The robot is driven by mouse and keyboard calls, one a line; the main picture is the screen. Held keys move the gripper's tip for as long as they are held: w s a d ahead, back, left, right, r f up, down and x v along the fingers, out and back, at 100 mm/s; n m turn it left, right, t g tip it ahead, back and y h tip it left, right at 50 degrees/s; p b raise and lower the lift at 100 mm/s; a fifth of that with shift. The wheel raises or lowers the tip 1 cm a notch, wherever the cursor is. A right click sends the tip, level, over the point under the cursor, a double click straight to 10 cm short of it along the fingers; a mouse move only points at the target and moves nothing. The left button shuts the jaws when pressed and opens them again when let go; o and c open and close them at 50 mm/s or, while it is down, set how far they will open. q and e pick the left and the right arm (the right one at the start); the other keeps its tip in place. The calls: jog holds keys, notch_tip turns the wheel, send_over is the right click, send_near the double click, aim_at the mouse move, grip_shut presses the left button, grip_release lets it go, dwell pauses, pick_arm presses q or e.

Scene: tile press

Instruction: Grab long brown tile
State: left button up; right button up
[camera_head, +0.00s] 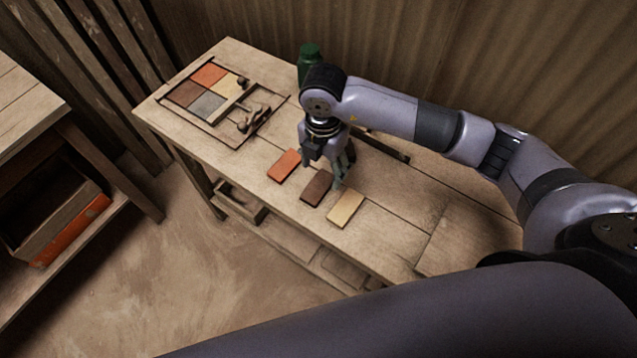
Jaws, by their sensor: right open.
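The long brown tile (316,188) lies flat on the wooden table, in the middle of a row of three loose tiles. An orange-red tile (284,166) lies to its left and a cream tile (345,208) to its right. My right gripper (327,172) is open and points down at the far end of the brown tile. Its fingers hide part of that end, and I cannot tell whether they touch the tile. My left gripper is not in view.
A wooden press frame (232,137) with coloured square tiles sits at the table's (400,245) far left. A green bottle (309,59) stands behind my right arm. A dark bar (383,146) lies behind the gripper. A shelf (68,160) stands at left.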

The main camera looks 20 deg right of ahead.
aim_at(319, 185)
jog(key=shift+f, duration=0.8)
jog(key=f, duration=0.1)
jog(key=f+p, duration=0.1)
jog(key=f, duration=0.1)
jog(key=f+p, duration=0.1)
jog(key=shift+w+a+f, duration=0.25)
jog(key=shift+w+f, duration=0.1)
jog(key=shift+f, duration=0.35)
jog(key=shift+c, duration=0.2)
jog(key=c, duration=1.2)
jog(key=shift+c, duration=0.4)
jog(key=shift+r, duration=0.15)
